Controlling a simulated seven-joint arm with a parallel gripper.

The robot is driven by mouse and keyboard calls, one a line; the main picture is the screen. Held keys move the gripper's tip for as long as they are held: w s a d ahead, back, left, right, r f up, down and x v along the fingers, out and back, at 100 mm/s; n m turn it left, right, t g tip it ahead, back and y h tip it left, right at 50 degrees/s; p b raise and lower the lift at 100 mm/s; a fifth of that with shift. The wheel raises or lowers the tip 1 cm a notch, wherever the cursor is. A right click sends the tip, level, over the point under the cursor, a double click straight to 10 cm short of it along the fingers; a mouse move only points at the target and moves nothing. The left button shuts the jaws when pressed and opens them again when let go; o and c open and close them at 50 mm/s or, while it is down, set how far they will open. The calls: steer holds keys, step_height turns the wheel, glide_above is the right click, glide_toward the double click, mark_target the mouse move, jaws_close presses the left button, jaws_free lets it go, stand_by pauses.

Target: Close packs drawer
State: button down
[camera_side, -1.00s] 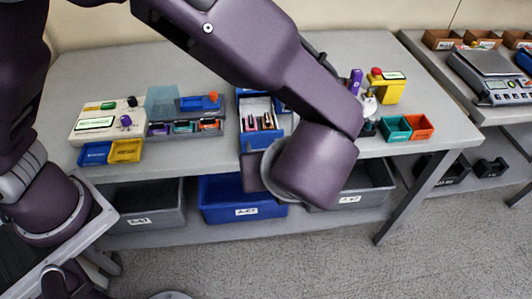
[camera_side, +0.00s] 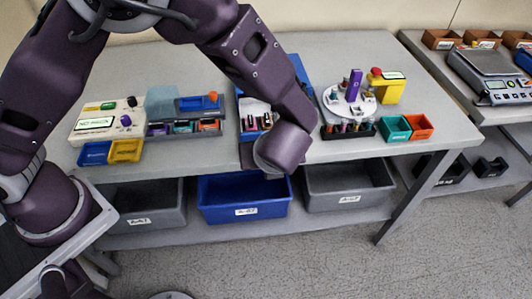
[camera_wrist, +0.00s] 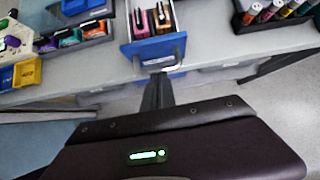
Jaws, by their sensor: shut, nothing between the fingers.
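The packs drawer (camera_wrist: 152,50) has a blue front with a pale bar handle and stands open, with pink and brown packs (camera_wrist: 152,18) inside. In the side view the drawer (camera_side: 249,136) sticks out at the front of the blue cabinet (camera_side: 300,68), partly hidden by my arm. My gripper (camera_wrist: 159,77) is shut and empty, its dark fingers pointing at the drawer front just below the handle. Whether the fingertips touch the handle or front cannot be told. In the side view my wrist hides most of the gripper.
A white pump unit (camera_side: 105,122) with blue and yellow bins stands left of the drawer. A round white carousel (camera_side: 348,102) and a dark rack of vials (camera_side: 347,131) stand to the right. Grey and blue bins (camera_side: 245,205) sit on the shelf below. The floor in front is clear.

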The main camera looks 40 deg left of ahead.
glide_toward(258, 121)
steer(key=w+a+f, duration=0.1)
steer(key=w+a, duration=0.1)
steer(key=w+a+f, duration=0.2)
steer(key=shift+w+a+f, duration=0.1)
steer(key=shift+w+a, duration=0.05)
stand_by(0.5)
